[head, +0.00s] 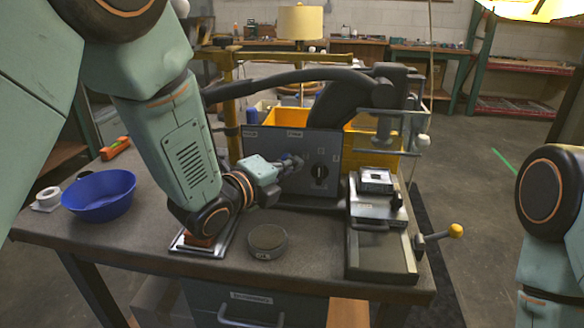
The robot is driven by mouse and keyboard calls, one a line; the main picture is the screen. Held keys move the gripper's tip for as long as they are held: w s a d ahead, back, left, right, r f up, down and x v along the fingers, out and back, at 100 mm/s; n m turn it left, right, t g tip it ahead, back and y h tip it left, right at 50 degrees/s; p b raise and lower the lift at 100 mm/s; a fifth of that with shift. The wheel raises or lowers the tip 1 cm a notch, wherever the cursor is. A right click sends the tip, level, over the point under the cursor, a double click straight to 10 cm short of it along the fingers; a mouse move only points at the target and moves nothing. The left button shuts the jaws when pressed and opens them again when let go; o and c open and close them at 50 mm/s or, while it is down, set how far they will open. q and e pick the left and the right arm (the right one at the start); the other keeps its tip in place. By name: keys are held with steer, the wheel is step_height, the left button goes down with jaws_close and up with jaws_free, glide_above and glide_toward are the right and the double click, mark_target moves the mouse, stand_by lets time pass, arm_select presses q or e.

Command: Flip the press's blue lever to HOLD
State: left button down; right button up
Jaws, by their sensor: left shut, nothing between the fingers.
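The press seems to be the grey unit with an upright front panel (258,146) on the workbench, with a black knob (320,171) on its right part. My left gripper (293,163) is shut and empty, with its fingertips close in front of the panel, left of the knob. I cannot tell whether the fingertips touch the panel. I cannot make out the blue lever or a HOLD mark; the gripper and wrist cover part of the panel. My right arm shows at the right edge, its gripper outside the picture.
A blue bowl (98,196) and white tape roll (47,198) lie at the bench's left. A round grey disc (267,240) lies in front of the panel. A slide fixture (378,250) with a yellow-knobbed handle (455,230) stands at right. Yellow bins (286,118) stand behind the panel.

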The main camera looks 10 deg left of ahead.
arm_select(q)
steer(key=shift+a+r, duration=0.1)
steer(key=shift+a, duration=0.1)
steer(key=a+n+t+b, duration=0.1)
steer(key=n, duration=0.1)
steer(key=a+n+t+h+b, duration=0.1)
steer(key=n, duration=0.1)
steer(key=shift+a+r+b, duration=0.2)
steer(key=shift+r+b, duration=0.15)
steer(key=shift+r, duration=0.05)
steer(key=a+n+b, duration=0.1)
steer(key=a+n+t, duration=0.1)
steer(key=n, duration=0.1)
steer(key=shift+h+b, duration=0.3)
steer(key=shift+b, duration=0.1)
steer(key=shift+a+r+n+t+b, duration=0.1)
steer(key=shift+a+n+t+b, duration=0.3)
steer(key=shift+n+t, duration=0.45)
steer(key=shift+a, duration=0.4)
steer(key=shift+g, duration=0.25)
steer(key=shift+s+f, duration=0.1)
steer(key=shift+f, duration=0.1)
